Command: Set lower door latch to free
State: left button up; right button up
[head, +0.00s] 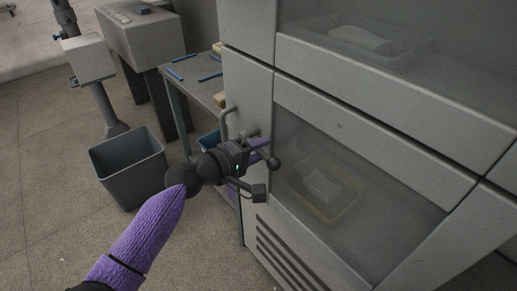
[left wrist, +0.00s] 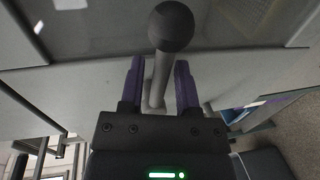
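The lower door (head: 400,165) of the machine has a dark window and looks closed. Its latch is a grey lever with a round ball knob (head: 273,163), near the door's left edge. In the left wrist view the ball knob (left wrist: 171,26) is at the top, with the lever shaft (left wrist: 160,78) running down from it. My left gripper (head: 262,152) is at the latch. In the left wrist view its two purple fingers (left wrist: 159,85) stand on either side of the shaft, with gaps visible. The latch base is partly hidden by my gripper. My right gripper is not in view.
A grey bin (head: 128,168) stands on the floor at left. A table (head: 196,78) with blue strips is behind it. A yellow tray (head: 325,207) shows through the lower window.

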pick_arm(q)
jog(key=shift+o, duration=0.4)
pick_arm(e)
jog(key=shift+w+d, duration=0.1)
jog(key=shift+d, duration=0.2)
pick_arm(q)
jog(key=shift+a, duration=0.1)
jog(key=p+v, duration=0.3)
jog(key=v, duration=0.6)
jog(key=shift+s+a, duration=0.2)
jog(key=shift+a, duration=0.1)
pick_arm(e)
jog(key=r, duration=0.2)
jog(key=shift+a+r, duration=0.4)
pick_arm(q)
jog(key=shift+r, duration=0.1)
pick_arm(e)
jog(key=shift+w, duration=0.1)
